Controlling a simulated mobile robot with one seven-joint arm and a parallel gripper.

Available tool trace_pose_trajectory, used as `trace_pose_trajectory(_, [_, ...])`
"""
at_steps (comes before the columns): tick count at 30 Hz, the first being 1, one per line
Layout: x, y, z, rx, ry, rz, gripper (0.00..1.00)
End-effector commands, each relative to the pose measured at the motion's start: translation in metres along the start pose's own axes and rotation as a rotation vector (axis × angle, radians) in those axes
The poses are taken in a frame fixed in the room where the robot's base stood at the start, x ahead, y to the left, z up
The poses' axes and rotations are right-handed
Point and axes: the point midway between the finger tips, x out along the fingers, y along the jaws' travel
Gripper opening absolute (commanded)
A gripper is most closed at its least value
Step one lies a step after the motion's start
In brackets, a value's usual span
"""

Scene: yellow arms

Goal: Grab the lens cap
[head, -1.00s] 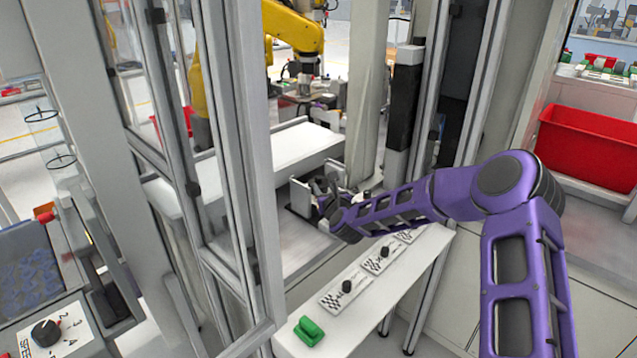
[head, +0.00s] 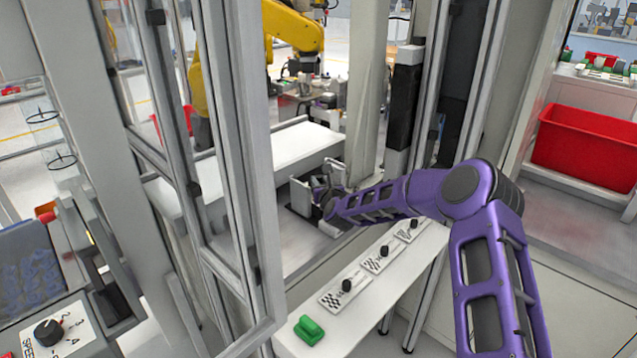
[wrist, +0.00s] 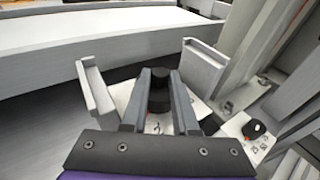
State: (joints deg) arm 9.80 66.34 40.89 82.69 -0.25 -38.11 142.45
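A black, round, stepped piece, which looks like the lens cap (wrist: 158,78), stands over a pale plate between two upright grey brackets in the wrist view. My gripper (wrist: 160,74) has one finger on each side of it. The fingers are apart, with the black piece filling most of the gap. Whether they touch it cannot be told. In the head view my gripper (head: 326,194) is reached inside the machine opening, at the grey bracket (head: 302,196). The black piece is not clear there, hidden by the gripper and wrist.
A white shelf (head: 318,322) in front carries black knobs on checkered plates and a green block (head: 309,330). Grey frame posts (head: 232,150) stand left of my arm. A white ledge (head: 290,147) lies behind the brackets. A red bin (head: 585,150) stands at right.

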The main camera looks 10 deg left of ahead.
Motion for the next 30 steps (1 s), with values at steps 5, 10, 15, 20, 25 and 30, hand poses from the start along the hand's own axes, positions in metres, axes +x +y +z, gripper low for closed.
trace_pose_trajectory(5, [0.000, 0.000, 0.000, 0.000, 0.000, 0.000, 0.00])
trace_pose_trajectory(10, [0.000, 0.000, 0.000, 0.000, 0.000, 0.000, 0.00])
trace_pose_trajectory(15, [-0.001, 0.000, 0.006, -0.001, -0.002, 0.000, 0.00])
trace_pose_trajectory(20, [-0.006, -0.001, 0.032, -0.001, -0.004, -0.001, 0.00])
trace_pose_trajectory(25, [-0.013, 0.000, 0.067, 0.000, -0.004, -0.001, 0.00])
trace_pose_trajectory(30, [-0.018, -0.001, 0.089, -0.001, -0.001, -0.002, 0.00])
